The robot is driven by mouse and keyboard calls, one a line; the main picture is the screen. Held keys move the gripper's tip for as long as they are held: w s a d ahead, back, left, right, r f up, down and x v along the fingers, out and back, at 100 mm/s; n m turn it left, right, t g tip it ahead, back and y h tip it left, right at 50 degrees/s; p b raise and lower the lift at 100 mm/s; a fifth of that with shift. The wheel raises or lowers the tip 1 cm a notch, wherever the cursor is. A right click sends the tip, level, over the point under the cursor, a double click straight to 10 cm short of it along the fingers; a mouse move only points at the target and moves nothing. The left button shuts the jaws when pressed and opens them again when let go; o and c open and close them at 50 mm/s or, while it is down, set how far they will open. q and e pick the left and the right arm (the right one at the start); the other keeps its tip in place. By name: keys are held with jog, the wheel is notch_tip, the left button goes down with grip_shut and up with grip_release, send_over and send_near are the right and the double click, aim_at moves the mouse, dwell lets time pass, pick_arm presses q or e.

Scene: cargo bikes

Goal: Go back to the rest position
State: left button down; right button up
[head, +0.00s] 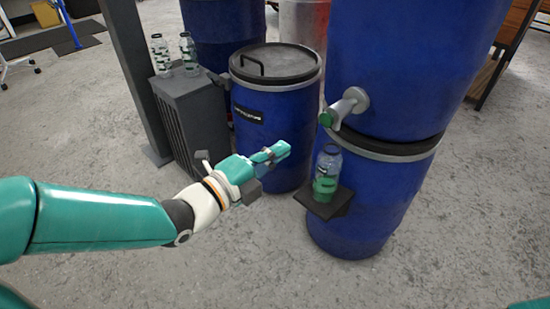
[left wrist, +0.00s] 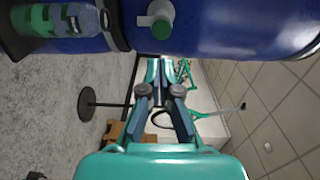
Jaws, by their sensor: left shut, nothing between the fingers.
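My left gripper (head: 279,151) is shut and empty, held out in front of the blue barrels. It also shows shut in the left wrist view (left wrist: 160,70), with nothing between its fingers. A clear bottle with green in its lower part (head: 326,174) stands upright on a small dark shelf (head: 338,208), to the right of the gripper and apart from it. The bottle appears sideways at the top left of the left wrist view (left wrist: 58,20). My right gripper is out of view.
A grey tap with a green end (head: 343,108) juts from the large blue barrel (head: 410,60) above the bottle. A lidded blue barrel (head: 275,115) stands behind my gripper. Two bottles (head: 188,53) stand on a grey box (head: 190,112). The floor at the front is clear.

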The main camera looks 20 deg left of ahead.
pick_arm(q)
jog(key=shift+s+a, duration=0.1)
jog(key=shift+s, duration=0.2)
dwell(0.4)
jog(key=s+d+f+n+g, duration=0.1)
jog(key=d+f+n+g, duration=0.15)
jog(key=f, duration=0.95)
jog(key=s+d+f+n+g+y, duration=0.1)
jog(key=s+f+n+g, duration=0.2)
jog(key=f, duration=0.8)
jog(key=d+f+n+g, duration=0.2)
jog(key=f+n+g, duration=0.15)
jog(key=f, duration=0.85)
jog(key=s+f+n+g+y, duration=0.1)
jog(key=s+f+n+g, duration=0.6)
jog(key=s+f+n, duration=0.55)
notch_tip(320, 180, up, 35)
jog(key=n+p, duration=0.2)
jog(key=p, duration=3.1)
jog(key=shift+d+n, duration=0.35)
jog(key=shift+d, duration=0.1)
